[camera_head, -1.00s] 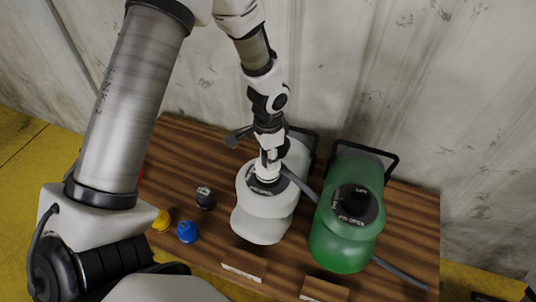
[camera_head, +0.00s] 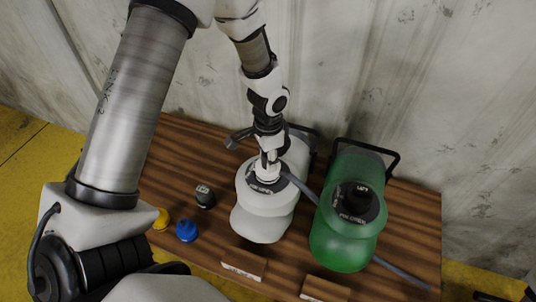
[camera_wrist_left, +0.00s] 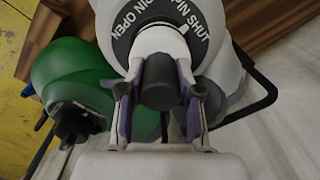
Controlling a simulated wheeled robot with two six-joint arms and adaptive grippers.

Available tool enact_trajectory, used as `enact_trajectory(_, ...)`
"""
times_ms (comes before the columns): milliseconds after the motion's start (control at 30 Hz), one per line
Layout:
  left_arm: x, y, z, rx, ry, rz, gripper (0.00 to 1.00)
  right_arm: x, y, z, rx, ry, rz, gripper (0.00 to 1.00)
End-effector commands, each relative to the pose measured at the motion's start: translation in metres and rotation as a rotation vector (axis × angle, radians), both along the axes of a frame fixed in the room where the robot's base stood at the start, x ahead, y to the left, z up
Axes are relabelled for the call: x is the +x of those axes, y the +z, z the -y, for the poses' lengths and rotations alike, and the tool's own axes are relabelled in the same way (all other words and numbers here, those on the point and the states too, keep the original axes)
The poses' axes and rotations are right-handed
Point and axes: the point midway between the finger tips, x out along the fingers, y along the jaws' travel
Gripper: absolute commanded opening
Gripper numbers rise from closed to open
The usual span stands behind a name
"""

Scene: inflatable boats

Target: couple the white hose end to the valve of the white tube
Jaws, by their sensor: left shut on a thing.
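The white tube (camera_head: 262,222) lies on the wooden table, a rounded white body with a dark valve ring marked with pin open and pin shut lettering; the ring (camera_wrist_left: 122,45) is clear in the left wrist view. My left gripper (camera_head: 268,160) is shut on the white hose end (camera_head: 267,174), upright over the middle of that ring. In the left wrist view the fingers (camera_wrist_left: 160,100) stand either side of the dark grey hose piece (camera_wrist_left: 160,82), with the white collar (camera_wrist_left: 158,42) beyond it at the ring. The valve itself is hidden; I cannot tell whether the end is seated.
A green tube (camera_head: 343,245) with a black-capped valve (camera_head: 358,196) stands close on the right. A grey hose (camera_head: 302,188) runs between the two. Black (camera_head: 205,197), blue (camera_head: 186,231) and yellow (camera_head: 161,219) caps sit left. Small labelled blocks (camera_head: 243,265) line the front edge.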

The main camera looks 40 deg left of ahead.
Motion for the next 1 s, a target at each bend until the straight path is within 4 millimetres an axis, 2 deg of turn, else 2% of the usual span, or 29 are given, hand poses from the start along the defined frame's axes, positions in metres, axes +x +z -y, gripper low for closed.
enact_trajectory(267,0.000,0.001,0.000,0.000,-0.004,0.000,0.00,0.000,0.001,0.000,0.000,0.000,0.000,0.63)
enact_trajectory(367,0.000,0.004,0.000,0.000,-0.051,-0.002,0.00,0.000,0.010,0.000,0.000,0.000,0.000,0.63)
enact_trajectory(633,0.000,0.005,0.000,0.000,-0.309,-0.001,0.00,0.000,0.039,0.000,0.000,0.000,0.000,0.63)
enact_trajectory(1000,0.000,0.001,0.000,0.000,-0.365,0.000,0.00,0.000,0.040,0.000,0.000,0.000,0.000,0.63)
